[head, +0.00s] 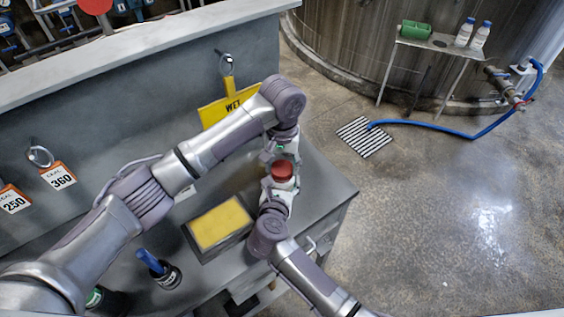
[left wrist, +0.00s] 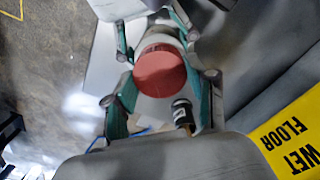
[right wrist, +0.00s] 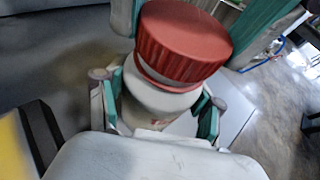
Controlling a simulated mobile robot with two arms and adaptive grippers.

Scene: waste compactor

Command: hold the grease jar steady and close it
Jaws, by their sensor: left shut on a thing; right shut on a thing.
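The grease jar (right wrist: 160,105) is a white jar with a red ribbed lid (right wrist: 184,40) on its mouth. In the head view the red lid (head: 283,170) shows between my two grippers above the bench's right end. My left gripper (head: 283,156) reaches in from above and is shut on the lid, which also fills the space between its fingers in the left wrist view (left wrist: 160,73). My right gripper (head: 277,194) is shut around the white body from below. A narrow band shows under the lid; I cannot tell how tight it sits.
A yellow WET sign (head: 228,103) hangs behind my left arm.

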